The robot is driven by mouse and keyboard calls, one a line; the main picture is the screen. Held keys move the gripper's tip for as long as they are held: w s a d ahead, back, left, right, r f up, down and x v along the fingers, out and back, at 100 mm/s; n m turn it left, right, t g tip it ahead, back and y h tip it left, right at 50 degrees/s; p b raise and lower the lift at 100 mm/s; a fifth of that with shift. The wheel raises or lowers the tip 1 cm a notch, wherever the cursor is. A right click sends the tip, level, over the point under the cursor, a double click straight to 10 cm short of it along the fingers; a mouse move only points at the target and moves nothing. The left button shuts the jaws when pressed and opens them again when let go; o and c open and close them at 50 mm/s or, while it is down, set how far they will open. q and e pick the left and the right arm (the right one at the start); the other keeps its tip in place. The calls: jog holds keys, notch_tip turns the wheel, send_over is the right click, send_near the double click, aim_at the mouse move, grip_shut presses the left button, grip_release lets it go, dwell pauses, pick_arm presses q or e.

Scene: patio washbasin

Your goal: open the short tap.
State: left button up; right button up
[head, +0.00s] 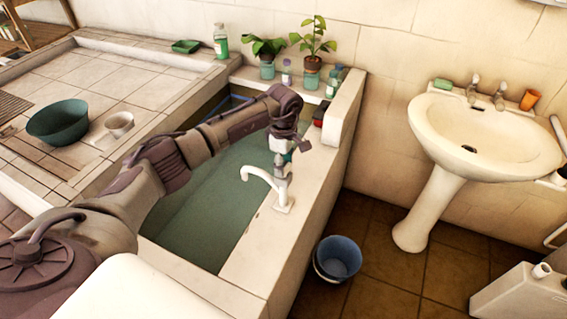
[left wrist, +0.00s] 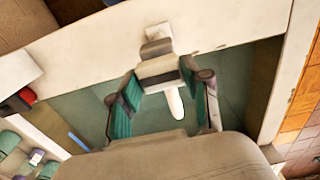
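A white tap (head: 267,186) with a curved spout stands on the rim of the water-filled basin in the head view. My left gripper (head: 283,152) points down over the top of this tap. In the left wrist view, the pale block-like top of the tap (left wrist: 160,70) is between the two teal-padded fingers of my left gripper (left wrist: 160,82), one finger on each side. The fingers are apart; I cannot tell whether they touch the tap. The white spout (left wrist: 175,103) reaches out over the water. My right gripper is not in view.
The stone basin rim (head: 262,245) surrounds the greenish water. A blue bucket (head: 338,257) stands on the floor beside it. A white washbasin (head: 485,140) with two small taps is at the right. Potted plants (head: 312,50) and bottles stand at the back. A green bowl (head: 58,122) is at the left.

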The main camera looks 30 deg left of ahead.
pick_arm(q)
jog(key=c, duration=0.3)
jog(key=shift+n, duration=0.3)
jog(key=n+b, duration=0.2)
jog(key=n, duration=0.1)
jog(key=n+b, duration=0.1)
jog(key=n, duration=0.8)
jog(key=shift+b, duration=0.3)
jog(key=shift+n, duration=2.7)
